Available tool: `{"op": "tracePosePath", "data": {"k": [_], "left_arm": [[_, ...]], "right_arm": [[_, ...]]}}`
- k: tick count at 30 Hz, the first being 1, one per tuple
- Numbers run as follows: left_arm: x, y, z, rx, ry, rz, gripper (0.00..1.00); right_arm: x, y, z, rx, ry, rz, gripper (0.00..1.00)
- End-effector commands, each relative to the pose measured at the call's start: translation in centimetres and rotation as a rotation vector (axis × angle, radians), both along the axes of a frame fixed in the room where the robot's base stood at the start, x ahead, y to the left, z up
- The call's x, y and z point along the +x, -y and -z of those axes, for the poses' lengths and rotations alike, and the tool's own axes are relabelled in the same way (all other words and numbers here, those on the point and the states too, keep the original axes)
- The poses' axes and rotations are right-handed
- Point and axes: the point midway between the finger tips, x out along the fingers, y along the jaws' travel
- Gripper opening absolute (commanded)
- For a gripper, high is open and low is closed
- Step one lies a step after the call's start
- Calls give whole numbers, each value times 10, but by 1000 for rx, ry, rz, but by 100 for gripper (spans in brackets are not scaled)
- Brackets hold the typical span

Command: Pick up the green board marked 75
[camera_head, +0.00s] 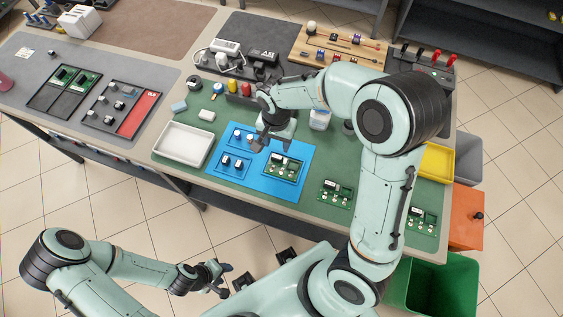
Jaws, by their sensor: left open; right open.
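A green board (285,166) sits in a tray on the blue mat. A second green board (335,193) lies on the green work surface right of the mat, and a third green board (421,220) lies further right, past my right arm. Another green board (75,77) is on the left-hand table. The markings are too small to read, so I cannot tell which board is 75. My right gripper (273,143) is open and empty above the blue mat, just up and left of the board on it. My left gripper (222,280) is open and empty, low in front of the table.
A white tray (182,144) stands left of the blue mat (226,177). A yellow bin (437,162), an orange box (466,217) and a green bin (444,289) are at the right. My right arm crosses over the table's right part.

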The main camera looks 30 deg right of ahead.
Motion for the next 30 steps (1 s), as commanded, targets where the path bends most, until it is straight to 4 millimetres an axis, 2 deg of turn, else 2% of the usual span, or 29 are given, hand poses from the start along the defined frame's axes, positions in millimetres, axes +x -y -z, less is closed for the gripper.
{"op": "tracePosePath", "data": {"k": [5,12,15,23,26,27,30], "left_arm": [[0,0,1,0,0,0,45],[0,0,1,0,0,0,45],[-1,0,2,0,0,0,45],[-1,0,2,0,0,0,45],[-1,0,2,0,0,0,45],[-1,0,2,0,0,0,45],[-1,0,2,0,0,0,45]], "right_arm": [[-1,0,12,-1,-2,0,49],[-6,0,47,-1,-3,0,49],[-6,0,56,-1,-1,0,49],[-5,-1,58,0,1,0,49],[-5,-1,58,0,1,0,20],[-5,-1,58,0,1,0,7],[-5,-1,58,0,1,0,5]]}}
